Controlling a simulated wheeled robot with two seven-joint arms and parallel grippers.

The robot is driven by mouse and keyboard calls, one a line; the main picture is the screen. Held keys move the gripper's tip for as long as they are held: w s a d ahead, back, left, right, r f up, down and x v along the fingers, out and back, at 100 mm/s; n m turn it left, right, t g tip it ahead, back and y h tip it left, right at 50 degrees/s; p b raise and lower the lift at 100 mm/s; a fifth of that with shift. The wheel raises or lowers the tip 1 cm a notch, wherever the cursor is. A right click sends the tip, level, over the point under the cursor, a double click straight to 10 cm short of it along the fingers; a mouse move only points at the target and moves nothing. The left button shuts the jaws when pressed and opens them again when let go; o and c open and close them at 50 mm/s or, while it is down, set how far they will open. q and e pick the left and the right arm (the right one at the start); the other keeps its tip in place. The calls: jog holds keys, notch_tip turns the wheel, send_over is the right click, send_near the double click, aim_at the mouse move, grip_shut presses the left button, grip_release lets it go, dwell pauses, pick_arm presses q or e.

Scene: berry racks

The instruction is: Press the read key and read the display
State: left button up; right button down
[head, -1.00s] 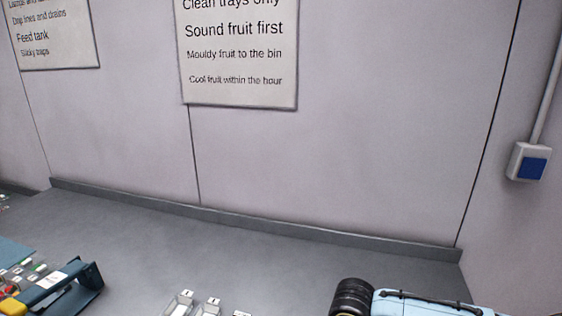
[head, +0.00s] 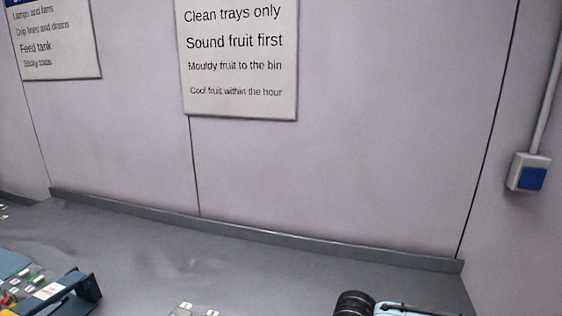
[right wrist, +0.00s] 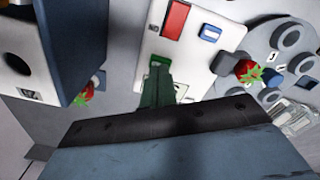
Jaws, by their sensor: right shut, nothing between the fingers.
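In the right wrist view a white panel-like device (right wrist: 196,60) carries a red rectangle (right wrist: 174,20), a small blue piece with a white mark (right wrist: 209,33) and a dark round part near its right edge. I cannot tell which of these is the read key or the display, and no reading is legible. My right gripper (right wrist: 160,75) has its green fingers shut and empty over the lower left part of the device. I cannot tell whether the fingertips touch it.
A grey round tray with cups (right wrist: 274,38) lies right of the device, with a strawberry (right wrist: 247,70) at its edge. A dark blue box (right wrist: 42,50) stands at left, another strawberry (right wrist: 87,93) beside it. Wall signs (head: 240,60) and a blue switch (head: 532,178) are behind the grey bench (head: 200,250).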

jog(key=shift+f+b, duration=0.3)
jog(key=shift+f, duration=0.65)
dwell(0.6)
notch_tip(320, 180, up, 8)
jog(key=p, duration=0.9)
jog(key=shift+p, duration=0.3)
jog(key=shift+s, duration=0.15)
